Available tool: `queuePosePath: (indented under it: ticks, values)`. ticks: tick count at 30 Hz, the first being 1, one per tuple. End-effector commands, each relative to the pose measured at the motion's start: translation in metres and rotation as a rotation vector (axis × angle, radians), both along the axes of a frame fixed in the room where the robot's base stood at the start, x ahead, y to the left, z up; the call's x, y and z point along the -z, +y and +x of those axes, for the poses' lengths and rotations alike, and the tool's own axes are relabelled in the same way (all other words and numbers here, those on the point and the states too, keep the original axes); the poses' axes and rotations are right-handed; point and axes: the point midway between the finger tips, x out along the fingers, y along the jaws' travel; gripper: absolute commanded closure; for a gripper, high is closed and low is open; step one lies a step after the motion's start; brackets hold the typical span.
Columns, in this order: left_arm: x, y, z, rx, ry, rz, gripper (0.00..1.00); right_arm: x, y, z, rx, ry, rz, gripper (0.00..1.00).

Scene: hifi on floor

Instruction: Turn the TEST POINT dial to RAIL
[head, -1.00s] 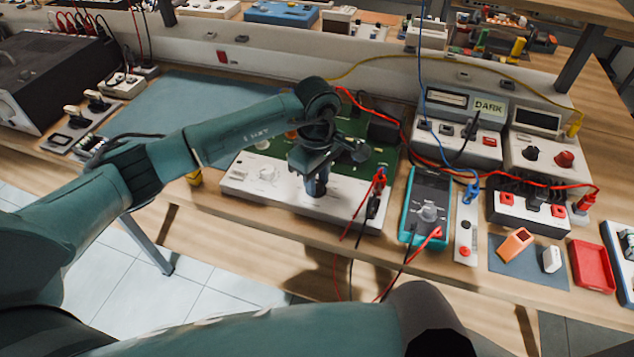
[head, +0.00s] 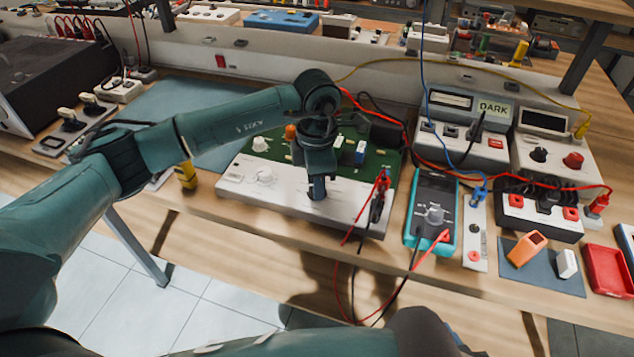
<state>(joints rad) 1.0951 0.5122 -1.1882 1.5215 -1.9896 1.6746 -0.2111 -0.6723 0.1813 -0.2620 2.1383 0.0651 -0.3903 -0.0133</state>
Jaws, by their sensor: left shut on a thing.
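The white test panel (head: 285,203) with a green circuit board (head: 262,166) behind its front strip sits on the bench in the head view. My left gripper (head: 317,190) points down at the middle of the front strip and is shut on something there. The gripper hides the thing it holds, and I cannot read its label or pointer. My right gripper is not in view; a dark part of my right arm is at the bottom edge.
A teal multimeter (head: 432,212) with red and black leads stands right of the panel. A yellow object (head: 186,175) stands left of the panel.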

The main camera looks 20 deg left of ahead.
Motion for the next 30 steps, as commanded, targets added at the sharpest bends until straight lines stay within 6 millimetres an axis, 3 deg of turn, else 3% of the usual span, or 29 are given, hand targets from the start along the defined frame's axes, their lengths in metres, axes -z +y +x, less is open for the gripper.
queuePosePath:
  ticks: [9, 24, 25, 30]
  values:
    - [-0.0004, 0.0008, 0.0002, -0.103, -0.001, 0.003, 0.95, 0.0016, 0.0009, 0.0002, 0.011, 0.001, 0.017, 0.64]
    - [-0.0008, 0.0007, 0.0003, -0.121, 0.000, 0.001, 0.95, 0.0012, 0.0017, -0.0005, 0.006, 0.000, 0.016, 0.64]
    - [-0.0008, 0.0007, 0.0003, -0.121, 0.000, 0.001, 0.70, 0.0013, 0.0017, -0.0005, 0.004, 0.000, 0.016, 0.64]
    - [-0.0006, 0.0005, 0.0003, -0.119, 0.000, 0.001, 0.56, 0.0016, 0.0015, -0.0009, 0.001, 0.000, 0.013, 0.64]
